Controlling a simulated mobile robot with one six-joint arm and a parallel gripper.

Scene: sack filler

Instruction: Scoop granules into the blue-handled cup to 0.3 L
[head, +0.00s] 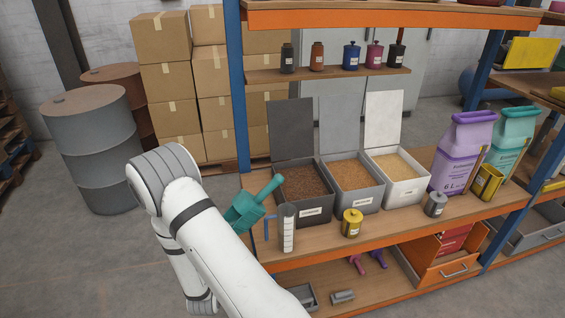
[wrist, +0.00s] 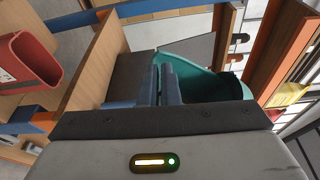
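The clear measuring cup (head: 287,232) with a blue handle on its left side stands upright on the main shelf, near its left front. Its fill level is too small to read. A teal scoop (head: 246,209) is tilted beside the cup, at the shelf's left end. The scoop also shows large and close in the wrist view (wrist: 217,84), just right of my fingertips. My gripper (wrist: 165,82) has its fingers close together, apparently shut on the scoop; the grip itself is hidden. In the head view my white arm hides the gripper. Open bins hold dark brown (head: 309,183), brown (head: 353,176) and tan granules (head: 398,166).
A yellow canister (head: 351,223) and a grey one (head: 435,205) stand along the front edge. Purple (head: 462,153) and teal sacks (head: 512,137) stand at the right. A blue post (head: 238,90) rises at the shelf's left end. Drums (head: 92,147) stand behind my arm.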

